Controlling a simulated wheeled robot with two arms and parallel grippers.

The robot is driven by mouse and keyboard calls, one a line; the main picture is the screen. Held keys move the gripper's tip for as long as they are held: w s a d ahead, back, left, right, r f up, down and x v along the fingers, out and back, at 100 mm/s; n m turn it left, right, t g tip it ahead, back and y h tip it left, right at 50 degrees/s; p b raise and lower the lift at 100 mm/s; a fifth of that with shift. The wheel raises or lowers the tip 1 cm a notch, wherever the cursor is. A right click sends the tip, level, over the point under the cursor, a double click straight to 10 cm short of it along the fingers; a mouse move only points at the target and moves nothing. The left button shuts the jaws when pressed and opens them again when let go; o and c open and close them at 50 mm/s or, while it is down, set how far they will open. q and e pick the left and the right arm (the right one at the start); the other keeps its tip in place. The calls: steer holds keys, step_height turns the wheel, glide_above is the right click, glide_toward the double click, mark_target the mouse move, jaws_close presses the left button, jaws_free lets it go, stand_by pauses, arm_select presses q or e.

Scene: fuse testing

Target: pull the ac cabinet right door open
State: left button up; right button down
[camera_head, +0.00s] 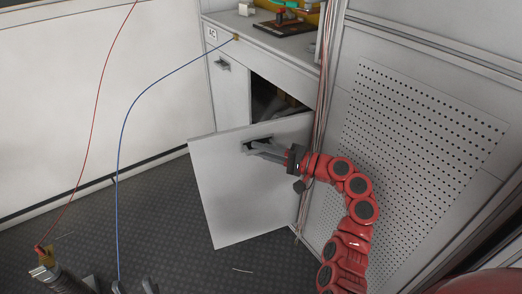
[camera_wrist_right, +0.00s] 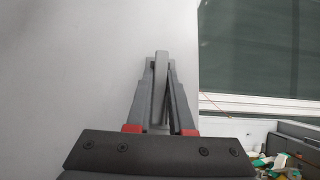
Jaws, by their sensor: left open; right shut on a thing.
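The right door (camera_head: 235,195) of the AC cabinet stands swung well out from its opening, a flat light-grey panel. Its dark handle (camera_head: 259,140) is near the upper middle of the panel in the head view. My right gripper (camera_head: 252,149) is shut on this handle. In the right wrist view, the fingers close around the grey handle bar (camera_wrist_right: 160,85) against the pale door face (camera_wrist_right: 70,70). My left gripper (camera_head: 134,287) is open at the bottom edge of the head view, mostly cut off, far from the door.
The cabinet's left door (camera_head: 228,95) is closed. The dark opening (camera_head: 272,100) shows beside it. A blue wire (camera_head: 119,160) and red wire (camera_head: 97,95) hang at left. A perforated wall panel (camera_head: 430,140) stands close at right. Dark textured floor (camera_head: 150,230) is clear.

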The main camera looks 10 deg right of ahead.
mark_target(246, 134)
steer(key=c, duration=0.8)
jaws_free()
steer(key=shift+r, duration=0.4)
step_height(246, 134, up, 3)
steer(key=shift+w+r+p, duration=0.1)
steer(key=shift+r+p, duration=0.1)
steer(key=shift+p, duration=0.9)
steer(key=s+a+p, duration=0.1)
steer(key=s, duration=0.7)
steer(key=s+a+p, duration=0.2)
steer(key=s, duration=0.5)
steer(key=shift+s+a+r+p, duration=0.3)
steer(key=shift+s+r, duration=0.1)
